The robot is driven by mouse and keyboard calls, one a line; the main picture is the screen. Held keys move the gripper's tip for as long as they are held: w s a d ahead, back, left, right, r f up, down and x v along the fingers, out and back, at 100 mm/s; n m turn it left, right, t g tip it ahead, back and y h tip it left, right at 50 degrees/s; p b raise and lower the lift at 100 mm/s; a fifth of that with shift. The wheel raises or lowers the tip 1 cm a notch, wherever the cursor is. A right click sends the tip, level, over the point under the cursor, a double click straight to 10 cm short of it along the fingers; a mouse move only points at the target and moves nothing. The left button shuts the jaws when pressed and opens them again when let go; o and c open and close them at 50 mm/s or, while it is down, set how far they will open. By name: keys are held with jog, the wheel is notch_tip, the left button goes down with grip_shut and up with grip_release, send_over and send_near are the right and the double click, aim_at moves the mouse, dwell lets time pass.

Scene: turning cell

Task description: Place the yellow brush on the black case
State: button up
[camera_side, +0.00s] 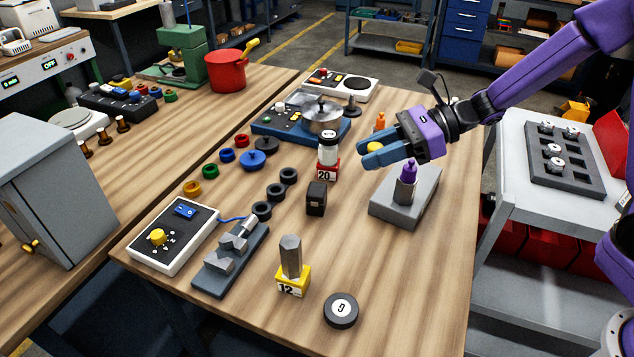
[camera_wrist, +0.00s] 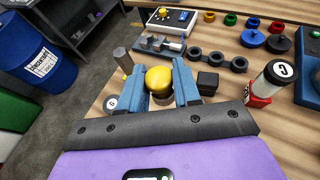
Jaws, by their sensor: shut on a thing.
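My gripper (camera_side: 370,155) has blue fingers and is shut on the yellow brush. The brush shows as a small rounded yellow patch (camera_side: 375,147) between the fingers in the side view. The black case (camera_side: 316,198) is a small dark box on the wooden table, left of and below my gripper in the side view. In the wrist view the case (camera_wrist: 207,83) is just right of the right finger. Nothing lies on it.
A grey block (camera_side: 414,203) with a purple-topped piece stands at right. A yellow block marked 12 (camera_side: 293,282) and a black disc (camera_side: 341,310) are in front. Black rings (camera_side: 276,192) lie left.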

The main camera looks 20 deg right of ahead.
jog(key=w+a+f, duration=0.4)
jog(key=w, duration=0.3)
send_over(317, 188)
jog(key=f, duration=0.5)
jog(key=shift+s+d, duration=0.1)
jog(key=shift+s, duration=0.25)
jog(key=shift+w+f, duration=0.15)
jog(key=shift+f, duration=0.05)
jog(key=shift+w+f, duration=0.1)
jog(key=shift+f, duration=1.5)
jog(key=shift+f, duration=0.1)
jog(key=o, duration=1)
jog(key=shift+o, duration=0.2)
